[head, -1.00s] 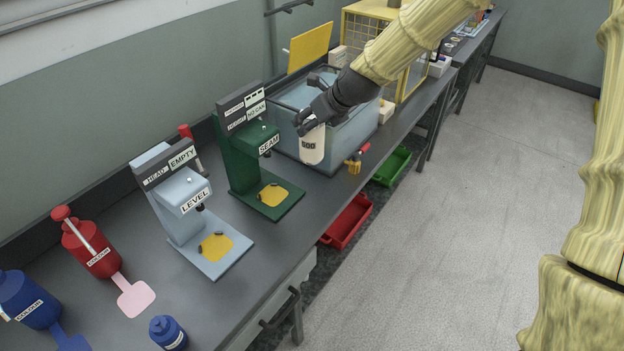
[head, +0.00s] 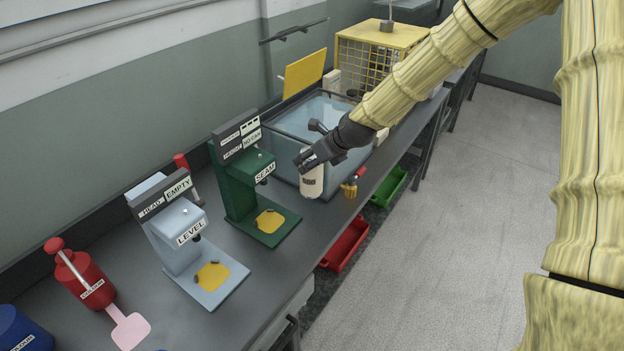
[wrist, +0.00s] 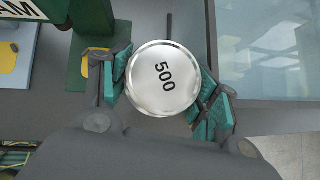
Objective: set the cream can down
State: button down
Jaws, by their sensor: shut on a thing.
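My gripper (head: 312,158) is shut on the cream can (head: 312,183), holding it upright by its upper part. In the head view the can is in front of the glass-sided tank, to the right of the green SEAM machine. I cannot tell whether its base touches the bench. In the wrist view the can's silver lid (wrist: 163,78), marked 500, sits between the teal finger pads of my gripper (wrist: 163,88). The lid hides the can's body and base there.
The tank (head: 345,165) is close behind the can. A small brass-coloured item (head: 350,188) stands just right of it. Red (head: 345,244) and green (head: 388,187) trays are below the bench edge.

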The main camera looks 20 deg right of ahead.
aim_at(312, 180)
jog(key=shift+f+p, duration=0.8)
jog(key=shift+f, duration=3.4)
jog(key=c, duration=0.7)
grip_release()
jog(key=shift+b+v, duration=1.25)
jog(key=shift+v, duration=4.8)
